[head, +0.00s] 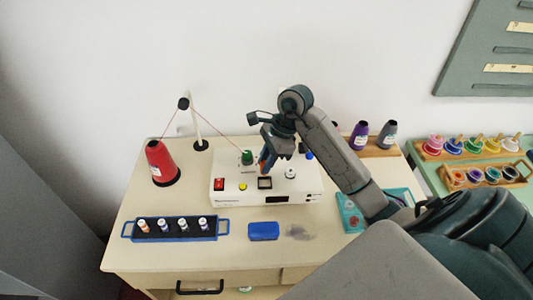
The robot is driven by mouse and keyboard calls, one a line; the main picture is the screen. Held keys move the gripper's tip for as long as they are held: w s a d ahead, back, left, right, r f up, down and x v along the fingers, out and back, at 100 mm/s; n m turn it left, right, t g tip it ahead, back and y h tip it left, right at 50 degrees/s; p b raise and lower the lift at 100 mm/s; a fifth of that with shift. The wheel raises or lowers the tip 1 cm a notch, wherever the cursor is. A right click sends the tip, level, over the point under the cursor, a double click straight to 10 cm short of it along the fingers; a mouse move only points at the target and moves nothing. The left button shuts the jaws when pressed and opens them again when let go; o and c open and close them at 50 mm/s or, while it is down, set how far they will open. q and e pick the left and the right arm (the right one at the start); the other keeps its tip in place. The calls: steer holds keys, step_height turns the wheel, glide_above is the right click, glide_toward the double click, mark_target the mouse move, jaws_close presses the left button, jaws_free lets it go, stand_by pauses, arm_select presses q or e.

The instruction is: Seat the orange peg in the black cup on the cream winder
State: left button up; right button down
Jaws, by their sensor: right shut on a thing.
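The cream winder (235,197) stands on the table against the wall. A square black fitting (265,183) on its top front looks like the black cup; its inside is too small to make out. My right gripper (267,160) reaches in from the right over the winder, shut on the orange peg (263,168). The peg is mostly covered by the fingers; only a small orange patch shows. It is behind and above the black fitting in the picture; I cannot tell the height between them. My left gripper is not in view.
The winder also carries a green spool (247,157), a red switch (219,184) and a yellow button (242,187). A red thread cone (160,162) stands left. A blue-handled rack (176,236) and a blue block (264,231) lie in front. A teal tray (350,214) is at right.

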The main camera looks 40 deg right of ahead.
steer(key=shift+w+f, duration=0.1)
steer(key=shift+f, duration=0.45)
steer(key=shift+f+b, duration=0.3)
steer(key=shift+f, duration=0.95)
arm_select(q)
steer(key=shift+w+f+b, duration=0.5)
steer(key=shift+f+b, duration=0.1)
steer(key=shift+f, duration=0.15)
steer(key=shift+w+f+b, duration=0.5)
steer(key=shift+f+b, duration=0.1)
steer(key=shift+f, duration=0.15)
arm_select(e)
steer(key=shift+f, duration=0.8)
steer(key=c, duration=1.2)
jaws_free()
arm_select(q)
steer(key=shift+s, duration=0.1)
